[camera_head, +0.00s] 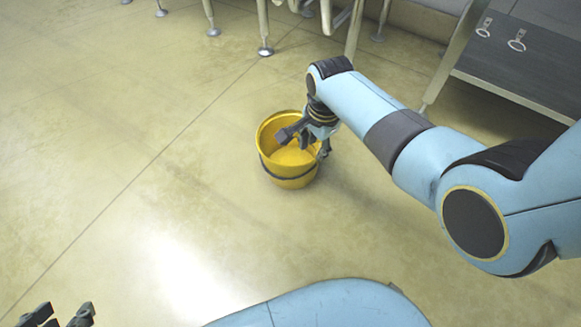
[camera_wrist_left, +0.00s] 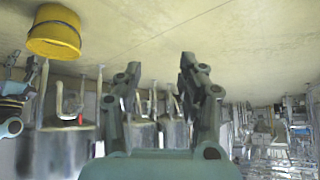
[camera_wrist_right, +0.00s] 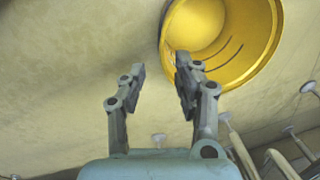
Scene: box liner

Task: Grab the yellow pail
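The yellow pail (camera_head: 290,181) stands upright on the floor, open at the top, with a dark band or handle around its side. It fills the upper right of the right wrist view (camera_wrist_right: 262,60) and shows at the upper left of the left wrist view (camera_wrist_left: 54,32). My right gripper (camera_head: 304,143) is open at the pail's right rim, partly over its opening. In the right wrist view (camera_wrist_right: 162,75) one finger overlaps the pail's rim and the other is outside it; contact is unclear. My left gripper (camera_head: 62,312) is open and empty, away from the pail (camera_wrist_left: 158,72).
Metal seat legs (camera_head: 265,45) stand along the back. A dark panel with two metal rings (camera_head: 517,41) is at the upper right. The floor (camera_head: 110,140) left of and in front of the pail is clear.

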